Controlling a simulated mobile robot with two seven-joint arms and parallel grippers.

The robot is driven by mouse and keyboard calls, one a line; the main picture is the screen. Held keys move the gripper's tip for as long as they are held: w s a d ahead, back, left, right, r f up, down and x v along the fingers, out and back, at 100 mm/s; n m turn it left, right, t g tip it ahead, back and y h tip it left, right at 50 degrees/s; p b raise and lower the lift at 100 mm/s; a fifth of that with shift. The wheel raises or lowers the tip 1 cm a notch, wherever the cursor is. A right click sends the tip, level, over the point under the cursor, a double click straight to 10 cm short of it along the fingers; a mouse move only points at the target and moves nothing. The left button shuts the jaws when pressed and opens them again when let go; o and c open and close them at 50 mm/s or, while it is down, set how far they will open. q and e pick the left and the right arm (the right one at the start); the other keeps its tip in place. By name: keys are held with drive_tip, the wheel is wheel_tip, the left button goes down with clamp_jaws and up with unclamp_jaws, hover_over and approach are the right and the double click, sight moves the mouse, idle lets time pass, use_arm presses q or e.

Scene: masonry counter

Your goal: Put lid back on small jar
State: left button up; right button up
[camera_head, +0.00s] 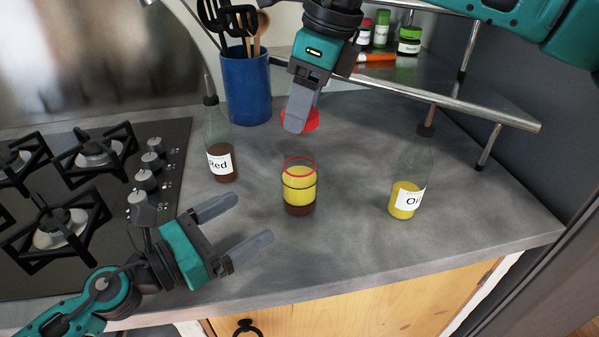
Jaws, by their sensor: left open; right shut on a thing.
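The small jar (299,190) stands upright and open on the grey counter, with yellow contents above a dark red-brown layer and a red ring at its rim. My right gripper (298,120) is shut on a red lid (313,121), held above and behind the jar, apart from it. The gripper's fingers hide part of the lid. My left gripper (243,229) is open and empty, low over the counter at the jar's front left, with its fingers pointing toward the jar without touching it.
A bottle labelled Red (219,150) stands left of the jar, and an oil bottle (408,190) stands right. A blue utensil holder (247,88) is behind. A gas hob (75,190) fills the left. A metal-railed shelf (440,97) with small jars is at the back right.

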use_arm(q)
drive_tip(key=shift+w, duration=0.3)
use_arm(e)
drive_tip(key=shift+w, duration=0.3)
drive_tip(key=shift+s, duration=0.1)
use_arm(q)
drive_tip(key=shift+d, duration=0.15)
drive_tip(key=shift+x, duration=5.9)
drive_tip(key=c, duration=1.5)
use_arm(e)
hover_over(294, 157)
drive_tip(key=d, duration=0.2)
drive_tip(key=shift+s+d+x, duration=0.1)
drive_tip(key=shift+s+x, duration=0.05)
drive_tip(key=shift+x, duration=0.65)
drive_tip(key=shift+s+d+x, duration=0.1)
drive_tip(key=shift+s+x, duration=0.05)
drive_tip(key=shift+x, duration=0.65)
drive_tip(key=shift+s+d+x, duration=0.1)
drive_tip(key=shift+d+x, duration=0.05)
drive_tip(key=shift+x, duration=0.65)
drive_tip(key=shift+f, duration=0.25)
